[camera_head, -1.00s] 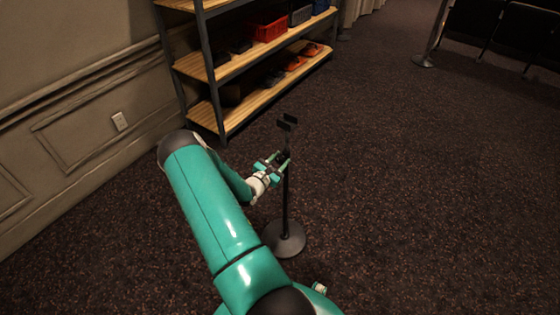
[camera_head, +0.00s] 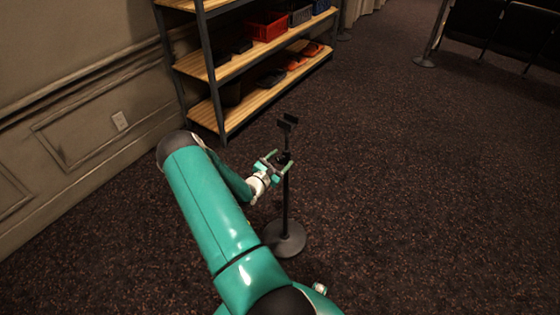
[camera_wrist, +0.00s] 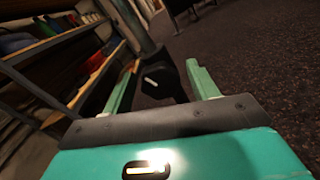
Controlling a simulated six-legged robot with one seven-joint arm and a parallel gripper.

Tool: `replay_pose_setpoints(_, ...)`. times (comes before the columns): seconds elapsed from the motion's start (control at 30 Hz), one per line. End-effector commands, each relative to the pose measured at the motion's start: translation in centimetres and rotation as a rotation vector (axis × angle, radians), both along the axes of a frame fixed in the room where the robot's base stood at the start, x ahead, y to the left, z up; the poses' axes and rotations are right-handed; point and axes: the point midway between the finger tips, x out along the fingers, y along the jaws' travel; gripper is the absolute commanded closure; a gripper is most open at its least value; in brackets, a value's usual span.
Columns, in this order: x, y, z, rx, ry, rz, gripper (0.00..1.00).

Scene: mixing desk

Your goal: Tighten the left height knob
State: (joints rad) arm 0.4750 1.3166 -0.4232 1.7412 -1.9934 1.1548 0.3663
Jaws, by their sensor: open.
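A dark stand with a round base (camera_head: 284,240), a thin upright pole (camera_head: 286,200) and a bracket-like top (camera_head: 288,122) stands upright on the carpet. My gripper (camera_head: 279,160) is at the upper part of the pole, just below the top, with its teal fingers apart. In the wrist view, a dark knob-like part (camera_wrist: 152,78) with a pale mark shows between the fingers of my open gripper (camera_wrist: 159,70). The dark body of the stand (camera_wrist: 165,78) is behind it. I cannot tell whether either finger touches the knob. In the head view the knob is too small to make out.
A shelf unit (camera_head: 222,72) with wooden boards holds a red bin (camera_head: 266,26) and other items behind the stand. A panelled wall (camera_head: 80,90) is on the left. Chairs (camera_head: 510,35) stand at the far right. The carpet to the right is clear.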

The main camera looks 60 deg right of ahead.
Motion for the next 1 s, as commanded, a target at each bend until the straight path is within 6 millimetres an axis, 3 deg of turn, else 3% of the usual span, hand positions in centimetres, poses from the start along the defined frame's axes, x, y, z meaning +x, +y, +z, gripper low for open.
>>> replay_pose_setpoints(0.23,0.5,2.3,0.0,0.0,0.0,0.003,0.41)
replay_pose_setpoints(0.7,2.0,11.9,0.0,0.0,0.0,0.002,0.41)
replay_pose_setpoints(1.0,2.2,13.7,0.0,0.0,0.0,0.0,0.41)
